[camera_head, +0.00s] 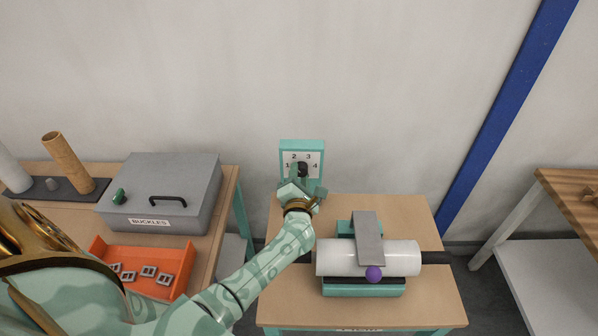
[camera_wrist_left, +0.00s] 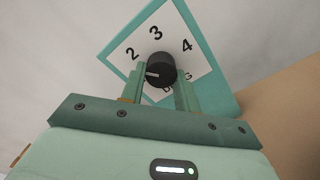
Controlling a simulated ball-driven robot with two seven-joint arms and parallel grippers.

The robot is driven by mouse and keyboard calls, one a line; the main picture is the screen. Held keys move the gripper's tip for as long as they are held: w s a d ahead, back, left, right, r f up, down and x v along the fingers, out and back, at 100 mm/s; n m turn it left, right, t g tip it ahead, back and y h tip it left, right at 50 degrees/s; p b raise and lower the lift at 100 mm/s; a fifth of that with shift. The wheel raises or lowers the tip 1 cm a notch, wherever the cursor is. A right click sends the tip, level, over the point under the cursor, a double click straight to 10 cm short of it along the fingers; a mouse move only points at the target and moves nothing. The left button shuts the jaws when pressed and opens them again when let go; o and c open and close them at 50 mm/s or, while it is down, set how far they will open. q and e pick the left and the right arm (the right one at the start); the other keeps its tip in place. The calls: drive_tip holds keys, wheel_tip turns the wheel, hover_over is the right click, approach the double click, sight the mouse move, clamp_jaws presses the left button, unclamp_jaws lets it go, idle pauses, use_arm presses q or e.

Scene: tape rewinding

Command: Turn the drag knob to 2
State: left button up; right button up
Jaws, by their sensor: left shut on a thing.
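The black drag knob (camera_head: 302,168) sits on a white dial plate in a teal panel (camera_head: 286,147) on the wall side of the right table. The plate is numbered 1 to 4. My left gripper (camera_head: 302,183) is shut on the knob. The left wrist view shows its fingers on either side of the knob (camera_wrist_left: 161,67). The knob's white mark points left and slightly down in that view, below the 2 and on the side where the 1 is hidden by a finger. The 3 and 4 are clear there. My right gripper is not in view.
A white roll (camera_head: 345,258) with a grey strip (camera_head: 368,238) and purple ball (camera_head: 374,273) lies on a teal stand, right of my left arm. A grey buckle box (camera_head: 150,180) and orange tray (camera_head: 180,288) of buckles are on the left table.

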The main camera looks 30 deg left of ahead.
use_arm(q)
drive_tip(key=shift+m+p, duration=0.35)
drive_tip(key=shift+m, duration=0.55)
drive_tip(key=o, duration=1)
drive_tip(key=shift+r, duration=0.1)
